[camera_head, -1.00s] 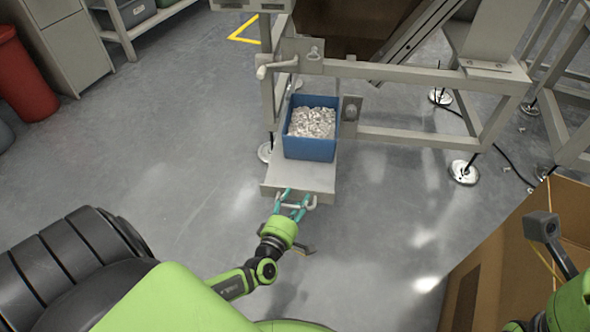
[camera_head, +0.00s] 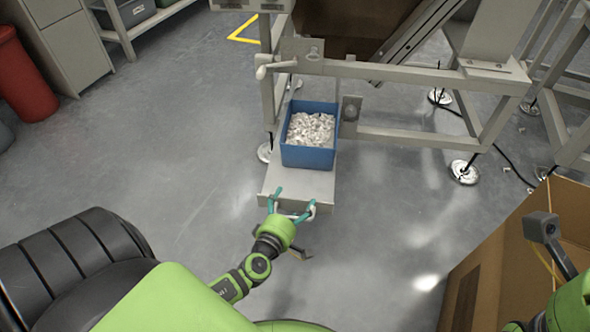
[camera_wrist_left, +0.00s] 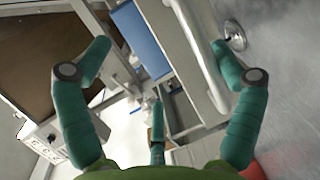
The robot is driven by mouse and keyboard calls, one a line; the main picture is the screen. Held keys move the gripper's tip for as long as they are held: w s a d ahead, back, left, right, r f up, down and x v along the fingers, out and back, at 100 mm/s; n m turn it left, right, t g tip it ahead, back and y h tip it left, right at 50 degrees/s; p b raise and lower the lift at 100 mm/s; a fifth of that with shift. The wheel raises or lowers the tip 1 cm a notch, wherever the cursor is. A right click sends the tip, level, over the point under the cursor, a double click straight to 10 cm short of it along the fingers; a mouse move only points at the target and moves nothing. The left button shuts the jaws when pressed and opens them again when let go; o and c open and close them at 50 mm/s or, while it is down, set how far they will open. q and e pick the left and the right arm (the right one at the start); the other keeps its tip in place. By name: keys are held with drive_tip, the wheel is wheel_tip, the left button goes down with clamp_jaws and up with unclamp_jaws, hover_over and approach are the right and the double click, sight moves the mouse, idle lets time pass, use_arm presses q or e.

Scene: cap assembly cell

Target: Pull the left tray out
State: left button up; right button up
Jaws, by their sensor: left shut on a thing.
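The left tray (camera_head: 318,186) is a grey flat shelf sticking out from under a grey metal frame. A blue bin (camera_head: 308,157) full of small whitish parts stands on it; the bin also shows in the wrist view (camera_wrist_left: 139,38). A pale bar handle (camera_head: 294,214) is on the tray's front edge and shows close up in the wrist view (camera_wrist_left: 201,58). The handle lies nearer one finger in the wrist view. My right gripper's fingers are out of view.
The grey frame (camera_head: 400,73) stands behind the tray on round feet (camera_head: 465,171). A large cardboard box (camera_head: 500,250) is at the lower right. A red bin (camera_head: 24,75) and cabinet are at the upper left. The floor in front and left of the tray is clear.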

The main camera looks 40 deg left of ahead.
use_arm(q)
drive_tip(key=shift+s+a+r, duration=0.15)
drive_tip(key=shift+s+r, duration=0.3)
drive_tip(key=shift+r, duration=0.35)
drive_tip(key=shift+c, duration=0.8)
drive_tip(key=shift+v, duration=0.85)
drive_tip(key=shift+c, duration=0.4)
drive_tip(key=shift+f+v, duration=0.2)
drive_tip(key=shift+v, duration=0.9)
drive_tip(key=shift+c, duration=1.2)
drive_tip(key=shift+s+d+f, duration=0.1)
drive_tip(key=shift+s+d, duration=0.2)
drive_tip(key=shift+s, duration=0.4)
drive_tip(key=shift+s+d+f, duration=0.15)
drive_tip(key=shift+s+d, duration=0.1)
drive_tip(key=shift+s, duration=0.45)
drive_tip(key=shift+p, duration=0.35)
